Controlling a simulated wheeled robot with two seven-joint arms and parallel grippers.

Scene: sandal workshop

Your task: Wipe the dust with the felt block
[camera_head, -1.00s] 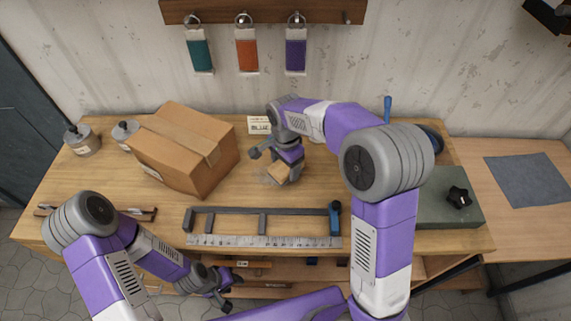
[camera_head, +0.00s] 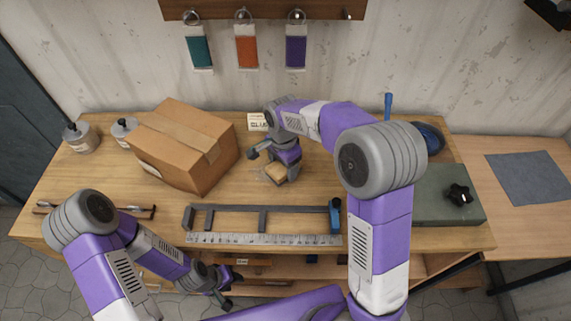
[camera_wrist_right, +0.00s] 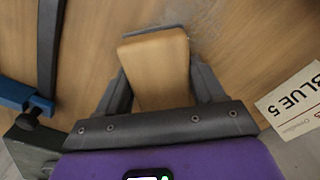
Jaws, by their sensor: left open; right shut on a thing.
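The felt block (camera_head: 275,174) has a tan wooden top; in the right wrist view the wooden body (camera_wrist_right: 157,62) shows a thin grey layer along its far edge. My right gripper (camera_head: 277,173) is shut on it and holds it down at the tabletop, right of the cardboard box. In the right wrist view my right gripper (camera_wrist_right: 158,85) has a finger on each side of the block. A pale grey patch of dust (camera_wrist_right: 205,22) lies on the wood beside the block's far end. My left gripper (camera_head: 224,290) is open and empty, low in front of the bench.
A cardboard box (camera_head: 184,148) stands left of the block. A card reading BLUE 5 (camera_wrist_right: 292,100) lies close by. A clamp (camera_head: 262,208) and steel ruler (camera_head: 264,239) lie along the front. Metal containers (camera_head: 80,138) stand at left; a green slab (camera_head: 440,205) lies at right.

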